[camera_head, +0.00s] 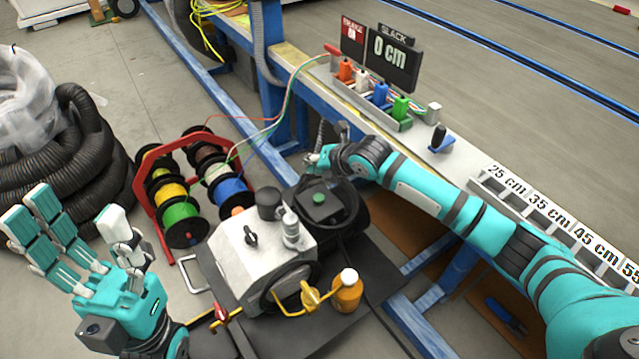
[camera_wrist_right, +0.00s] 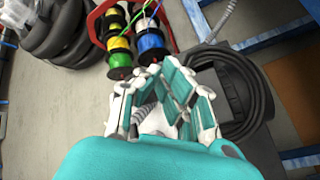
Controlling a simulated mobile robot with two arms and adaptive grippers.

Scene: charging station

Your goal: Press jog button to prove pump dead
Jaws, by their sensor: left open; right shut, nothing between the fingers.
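A grey pump unit (camera_head: 238,262) stands on a dark base plate, with a black knob and metal fitting on top. Behind it is a black box with a green button (camera_head: 318,199), which looks like the jog button. My right gripper (camera_head: 318,160) is shut and empty, apart from the button and just beyond it in the head view. In the right wrist view its curled fingers (camera_wrist_right: 165,98) cover the pump, and the green button cannot be seen. My left gripper (camera_head: 75,235) is open and empty, its fingers spread, left of the pump.
A red rack (camera_head: 150,205) of cable spools stands left of the pump. Black corrugated hose (camera_head: 85,150) is coiled at far left. A bench holds coloured connectors (camera_head: 380,95) and a display reading 0 cm (camera_head: 391,62). A yellow lever (camera_head: 310,295) and orange bottle (camera_head: 347,295) are in front.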

